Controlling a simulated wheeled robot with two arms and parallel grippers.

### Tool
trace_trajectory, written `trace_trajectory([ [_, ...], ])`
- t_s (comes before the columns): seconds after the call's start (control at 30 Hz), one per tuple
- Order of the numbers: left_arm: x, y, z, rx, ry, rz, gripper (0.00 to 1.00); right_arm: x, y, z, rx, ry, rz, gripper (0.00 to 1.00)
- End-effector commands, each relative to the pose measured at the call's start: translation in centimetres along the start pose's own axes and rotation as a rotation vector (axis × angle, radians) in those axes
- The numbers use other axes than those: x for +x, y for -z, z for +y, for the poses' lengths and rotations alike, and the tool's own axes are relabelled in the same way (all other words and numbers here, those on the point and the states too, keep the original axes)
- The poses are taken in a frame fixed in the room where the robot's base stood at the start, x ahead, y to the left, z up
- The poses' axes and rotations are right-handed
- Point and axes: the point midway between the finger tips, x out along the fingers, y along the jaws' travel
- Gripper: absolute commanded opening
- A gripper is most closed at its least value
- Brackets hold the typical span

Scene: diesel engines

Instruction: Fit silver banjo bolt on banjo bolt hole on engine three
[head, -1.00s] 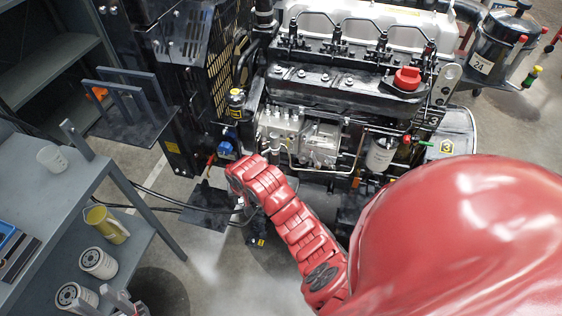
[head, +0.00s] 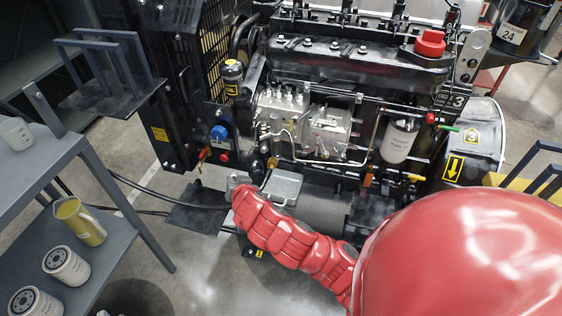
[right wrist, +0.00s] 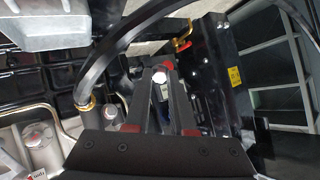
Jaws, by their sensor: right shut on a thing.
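Engine three (head: 355,68), marked with a 3, fills the upper middle of the head view. The silver injection pump (head: 325,125) is on its near side, with thin pipes around it. I cannot make out which opening is the banjo bolt hole. In the right wrist view my right gripper (right wrist: 159,76) is shut, with a small bright silver round end, the banjo bolt (right wrist: 159,75), between the fingertips. The gripper is apart from the pipe fittings there. In the head view my red right forearm hides this gripper low before the engine. My left gripper is not in view.
A grey shelf cart (head: 50,180) at the left holds a yellow jug (head: 80,221) and white filters (head: 66,266). A black hose (right wrist: 130,35) arches close beside the fingers in the wrist view. A white filter (head: 400,138) hangs on the engine's right.

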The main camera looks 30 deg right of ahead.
Motion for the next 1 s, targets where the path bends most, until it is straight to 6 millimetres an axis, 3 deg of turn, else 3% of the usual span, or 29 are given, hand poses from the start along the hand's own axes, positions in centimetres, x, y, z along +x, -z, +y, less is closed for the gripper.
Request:
trace_trajectory([
  [0.47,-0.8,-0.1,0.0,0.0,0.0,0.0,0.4,-1.9,3.6,2.3,0.083,-0.077,0.249,0.0],
  [0.67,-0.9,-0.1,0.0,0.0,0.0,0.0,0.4,-4.8,7.2,4.3,0.132,-0.187,0.445,0.0],
  [0.8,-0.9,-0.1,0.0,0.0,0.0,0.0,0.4,-8.1,9.7,5.8,0.158,-0.289,0.599,0.0],
  [1.0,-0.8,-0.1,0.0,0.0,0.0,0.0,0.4,-11.2,11.3,7.4,0.175,-0.386,0.721,0.0],
])
